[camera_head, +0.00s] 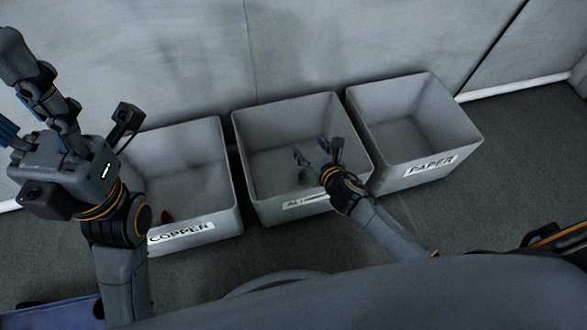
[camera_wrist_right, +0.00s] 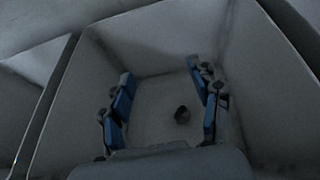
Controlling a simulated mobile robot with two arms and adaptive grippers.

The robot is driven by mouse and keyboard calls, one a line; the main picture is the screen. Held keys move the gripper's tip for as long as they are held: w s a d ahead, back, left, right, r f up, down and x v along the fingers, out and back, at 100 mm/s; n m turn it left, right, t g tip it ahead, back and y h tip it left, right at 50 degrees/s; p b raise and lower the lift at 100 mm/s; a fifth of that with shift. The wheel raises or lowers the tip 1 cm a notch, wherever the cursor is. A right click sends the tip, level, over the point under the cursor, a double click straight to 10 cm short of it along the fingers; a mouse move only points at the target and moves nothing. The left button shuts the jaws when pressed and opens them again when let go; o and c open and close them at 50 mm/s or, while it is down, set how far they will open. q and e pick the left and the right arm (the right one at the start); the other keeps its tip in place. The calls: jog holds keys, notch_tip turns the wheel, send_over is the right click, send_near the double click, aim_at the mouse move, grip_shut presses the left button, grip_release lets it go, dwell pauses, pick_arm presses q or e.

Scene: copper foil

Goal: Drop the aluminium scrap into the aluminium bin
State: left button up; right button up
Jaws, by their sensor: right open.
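The aluminium bin (camera_head: 262,205) is the middle one of three grey bins, its label partly covered by my right arm. My right gripper (camera_head: 316,153) is over this bin with its fingers apart. In the right wrist view the open blue-padded fingers (camera_wrist_right: 168,100) frame a small dark lump (camera_wrist_right: 182,115), which looks like the aluminium scrap. It is apart from both fingers, inside the bin; whether it rests on the floor is hard to tell. My left gripper (camera_head: 25,110) is raised at the upper left, and its fingertips are not clear.
The paper bin (camera_head: 455,135) stands to the right and looks empty. A grey wall (camera_head: 300,45) is close behind the bins. A blue object (camera_head: 50,315) shows at the bottom left.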

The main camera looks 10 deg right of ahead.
jog(key=v, duration=1)
jog(key=shift+s, duration=0.1)
